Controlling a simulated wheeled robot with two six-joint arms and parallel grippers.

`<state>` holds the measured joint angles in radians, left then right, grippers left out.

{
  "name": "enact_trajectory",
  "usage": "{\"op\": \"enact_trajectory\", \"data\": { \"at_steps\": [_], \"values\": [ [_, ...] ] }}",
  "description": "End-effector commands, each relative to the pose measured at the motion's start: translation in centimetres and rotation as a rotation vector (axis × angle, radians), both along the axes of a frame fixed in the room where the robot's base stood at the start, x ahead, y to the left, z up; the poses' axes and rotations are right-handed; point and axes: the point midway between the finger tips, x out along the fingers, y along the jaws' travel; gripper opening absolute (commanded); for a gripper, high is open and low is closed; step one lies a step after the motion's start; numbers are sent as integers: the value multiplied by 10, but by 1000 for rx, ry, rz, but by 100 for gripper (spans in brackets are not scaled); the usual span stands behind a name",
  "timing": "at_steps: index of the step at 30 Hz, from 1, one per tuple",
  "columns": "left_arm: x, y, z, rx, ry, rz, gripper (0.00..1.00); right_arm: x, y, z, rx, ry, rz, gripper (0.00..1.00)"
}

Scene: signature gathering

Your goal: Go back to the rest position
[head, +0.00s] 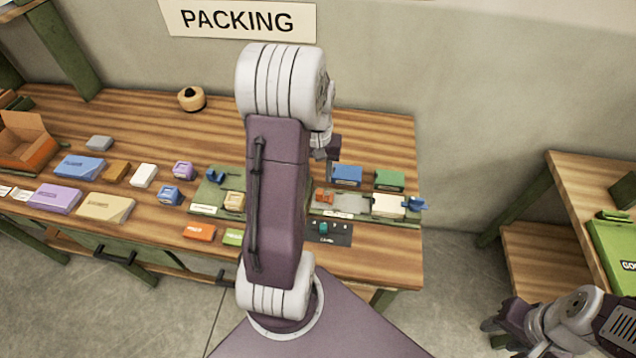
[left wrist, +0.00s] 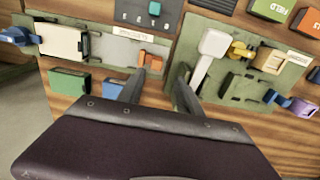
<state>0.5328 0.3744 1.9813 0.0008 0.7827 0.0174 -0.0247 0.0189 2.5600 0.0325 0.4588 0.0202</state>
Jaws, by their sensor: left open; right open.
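My left arm stands over the middle of the packing table (head: 370,130) in the head view and hides part of it. My left gripper (head: 327,152) shows only in part beside the arm's upper end. In the left wrist view its two fingers (left wrist: 158,85) are apart, with nothing between them, over the strip of wood between two green boards. An orange block (left wrist: 150,62) on one board shows close to one finger. My right gripper (head: 503,322) is at the lower right of the head view, over the floor, open and empty.
The right green board (head: 345,211) carries a cream block (head: 388,206) and a blue clamp (head: 416,203). Blue and green boxes lie behind it. Several coloured boxes and an open carton (head: 28,140) fill the table's left. A wooden shelf unit (head: 575,185) stands at the right.

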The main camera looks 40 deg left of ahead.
Motion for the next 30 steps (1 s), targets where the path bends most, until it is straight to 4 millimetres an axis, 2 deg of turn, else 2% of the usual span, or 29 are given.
{"op": "enact_trajectory", "data": {
  "at_steps": [3, 6, 22, 24, 26, 27, 30],
  "values": [
    [0, 1, 14, 1, -1, 0, 42, 0, 0, 0, 0, 0, 0, 42],
    [0, 1, 19, 1, -1, 0, 42, 0, 0, 0, 0, 0, 0, 42],
    [2, -4, 19, 0, -1, -15, 42, 0, 0, 0, 0, 0, 0, 42],
    [14, -21, 25, 9, -18, -75, 42, 0, 0, 0, 0, 0, 0, 42],
    [19, -52, 33, 12, -28, -166, 42, 0, 0, 0, 0, 0, 0, 42],
    [14, -79, 33, 8, -23, -237, 42, 0, 0, 0, 0, 0, 0, 42],
    [-12, -140, 27, 3, -30, -408, 42, 0, 0, 0, 0, 0, 0, 42]
  ]
}}
